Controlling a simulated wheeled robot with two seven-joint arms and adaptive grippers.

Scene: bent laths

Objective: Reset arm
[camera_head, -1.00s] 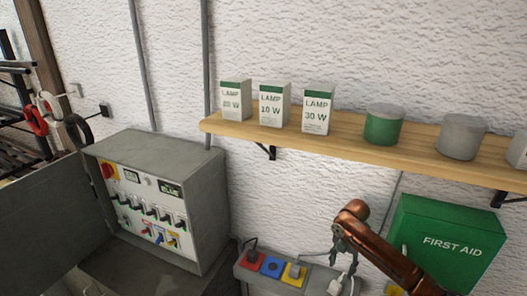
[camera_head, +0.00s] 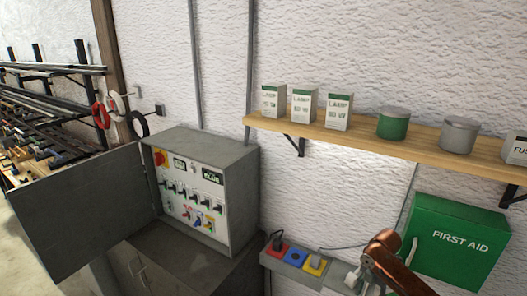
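One arm of mine, copper-coloured, comes in from the lower right of the head view. Its gripper (camera_head: 366,275) is dark grey and small, close to a white plug at the right end of the grey socket strip. I cannot tell whether its fingers are open or shut, or whether it touches the plug. This is my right arm, since it enters from the right. My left arm and gripper do not show.
A grey control cabinet (camera_head: 240,190) stands with its door (camera_head: 85,208) swung open to the left. A wooden shelf (camera_head: 360,145) holds lamp boxes and tins. A green first aid box (camera_head: 455,245) hangs at right. The socket strip (camera_head: 292,260) has red, blue and yellow sockets.

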